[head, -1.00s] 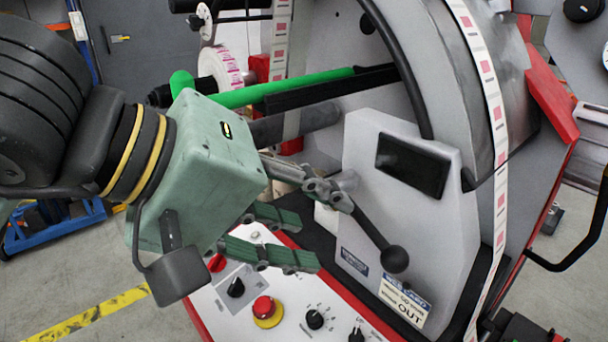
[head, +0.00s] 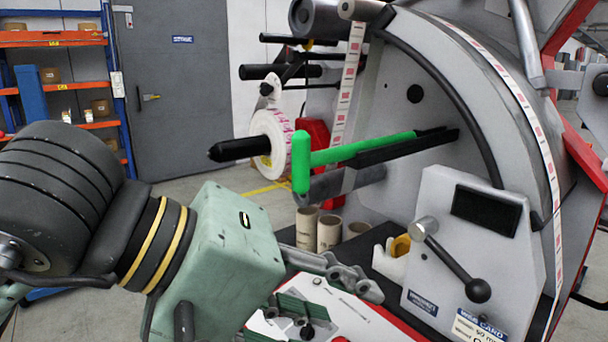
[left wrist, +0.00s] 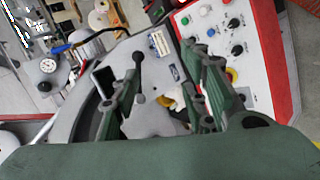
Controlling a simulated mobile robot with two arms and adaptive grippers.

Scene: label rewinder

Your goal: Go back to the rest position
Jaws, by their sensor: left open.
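My left gripper (head: 345,303) is in the lower middle of the head view, with a green body and ridged green finger pads. It is open and holds nothing. In the left wrist view, the gripper (left wrist: 163,72) has its fingers spread apart. The label rewinder (head: 408,150) fills the right side of the head view. Its black ball-ended lever (head: 447,263) on the grey housing is to the right of the gripper and apart from it. The lever (left wrist: 138,78) also shows between the fingers in the left wrist view. My right gripper is in neither view.
The control panel (head: 335,318) lies just behind and below the gripper, partly hidden. A green-handled bar (head: 360,149) and a black spindle with a label roll (head: 272,145) stick out above it. Cardboard cores (head: 328,232) stand behind. Open floor and orange shelves (head: 52,39) are at left.

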